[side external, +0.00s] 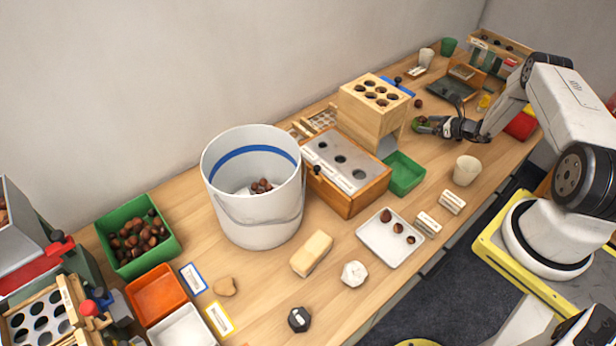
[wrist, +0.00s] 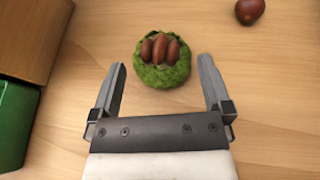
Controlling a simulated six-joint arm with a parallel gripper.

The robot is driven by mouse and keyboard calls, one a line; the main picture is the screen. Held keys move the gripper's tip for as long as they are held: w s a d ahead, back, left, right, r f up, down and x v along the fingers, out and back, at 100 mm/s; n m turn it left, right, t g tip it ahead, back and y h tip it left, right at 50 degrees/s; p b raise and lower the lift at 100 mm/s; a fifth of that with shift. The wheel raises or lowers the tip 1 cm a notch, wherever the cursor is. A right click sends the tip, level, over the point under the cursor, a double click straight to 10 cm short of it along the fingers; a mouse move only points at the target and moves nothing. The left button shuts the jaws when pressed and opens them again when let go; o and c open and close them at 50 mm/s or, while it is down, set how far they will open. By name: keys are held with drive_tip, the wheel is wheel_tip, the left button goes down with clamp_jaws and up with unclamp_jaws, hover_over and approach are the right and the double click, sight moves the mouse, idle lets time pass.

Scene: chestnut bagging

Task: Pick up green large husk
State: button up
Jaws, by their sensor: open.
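The green large husk (wrist: 162,72) lies on the wooden table, round and spiky, with several brown chestnuts showing in its open top. In the side external view the husk (side external: 418,121) is small and partly hidden by my gripper (side external: 436,126). In the wrist view my gripper (wrist: 162,90) is open, one finger on each side of the husk's near edge. The husk sits between and slightly beyond the fingertips, and a gap shows on both sides. Nothing is held.
A loose chestnut (wrist: 250,10) lies beyond the husk to the right. A wooden box with holes (side external: 375,110) and a green tray (side external: 405,172) stand to the left. A beige cup (side external: 466,170) stands nearer the table's front edge.

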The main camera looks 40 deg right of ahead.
sight(422, 118)
drive_tip(key=shift+x, duration=1.85)
drive_tip(key=shift+s+d, duration=0.1)
drive_tip(key=shift+d, duration=0.05)
drive_tip(key=c, duration=1)
drive_tip(key=shift+r, duration=0.1)
drive_tip(key=shift+c, duration=0.2)
drive_tip(key=shift+r, duration=1.55)
drive_tip(key=s+a+r, duration=0.8)
drive_tip(key=s+r, duration=0.1)
drive_tip(key=s, duration=0.2)
drive_tip(key=shift+s+r, duration=0.25)
drive_tip(key=shift+r, duration=0.05)
